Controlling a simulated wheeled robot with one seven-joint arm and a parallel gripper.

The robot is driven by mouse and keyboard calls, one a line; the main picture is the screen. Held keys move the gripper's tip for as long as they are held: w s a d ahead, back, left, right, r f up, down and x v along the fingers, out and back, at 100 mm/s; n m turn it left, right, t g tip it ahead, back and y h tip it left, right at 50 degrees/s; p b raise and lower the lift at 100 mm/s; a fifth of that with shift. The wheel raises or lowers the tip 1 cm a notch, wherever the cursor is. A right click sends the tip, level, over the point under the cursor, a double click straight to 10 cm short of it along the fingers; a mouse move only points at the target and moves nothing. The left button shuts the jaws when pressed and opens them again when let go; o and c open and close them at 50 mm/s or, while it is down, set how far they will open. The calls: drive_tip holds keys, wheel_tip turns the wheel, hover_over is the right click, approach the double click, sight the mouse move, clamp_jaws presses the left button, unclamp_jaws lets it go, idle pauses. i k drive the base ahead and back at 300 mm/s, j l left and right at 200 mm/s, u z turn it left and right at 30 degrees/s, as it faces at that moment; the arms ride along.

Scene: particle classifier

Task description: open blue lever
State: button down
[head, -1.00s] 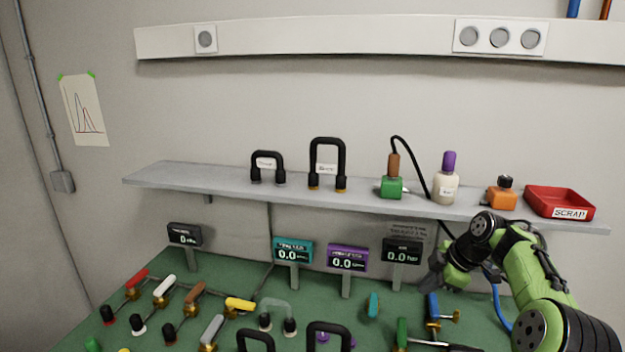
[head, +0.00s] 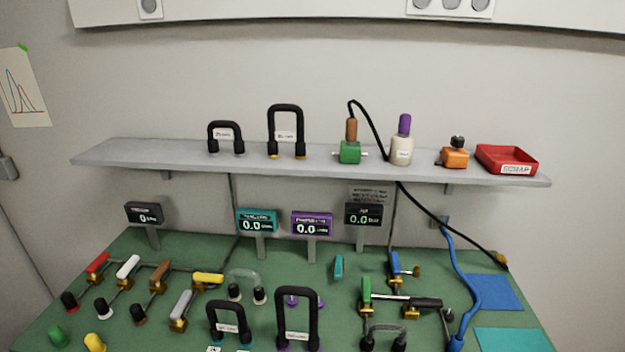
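The blue lever (head: 395,264) is a short blue handle on a brass valve (head: 410,283) at the right of the green bench (head: 140,320). The handle points away from me, toward the wall. My gripper and arm are not in view, and nothing touches the lever.
A green lever (head: 366,291) and a dark valve handle (head: 425,303) are just in front of the blue lever. A blue hose (head: 468,290) runs to its right. Black loops (head: 297,315) stand left of it. The shelf (head: 110,152) and gauges (head: 363,213) are behind.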

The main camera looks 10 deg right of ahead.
sight(395, 260)
drive_tip(key=l+z, duration=0.35)
drive_tip(key=l, duration=0.15)
drive_tip(key=l+z, duration=0.75)
drive_tip(key=l, duration=0.3)
drive_tip(key=i+l, duration=0.15)
drive_tip(key=l, duration=0.2)
drive_tip(key=i+l, duration=0.15)
drive_tip(key=l, duration=0.25)
drive_tip(key=i+l, duration=0.15)
drive_tip(key=l, duration=0.2)
drive_tip(key=i+l+u, duration=0.2)
drive_tip(key=u, duration=0.15)
drive_tip(key=i+l+u, duration=0.15)
drive_tip(key=l+u, duration=0.2)
drive_tip(key=i+l+u, duration=0.1)
drive_tip(key=l+u, duration=0.6)
drive_tip(key=i+u, duration=0.15)
drive_tip(key=u, duration=0.3)
drive_tip(key=i+l+u, duration=0.15)
drive_tip(key=u, duration=0.3)
drive_tip(key=i+l+u, duration=0.1)
drive_tip(key=u, duration=0.35)
drive_tip(key=i+l+u, duration=0.1)
drive_tip(key=l+u, duration=0.15)
drive_tip(key=u, duration=0.2)
drive_tip(key=l+u, duration=0.2)
drive_tip(key=u, duration=0.3)
drive_tip(key=l+u, duration=0.25)
drive_tip(key=u, duration=0.2)
drive_tip(key=i, duration=0.05)
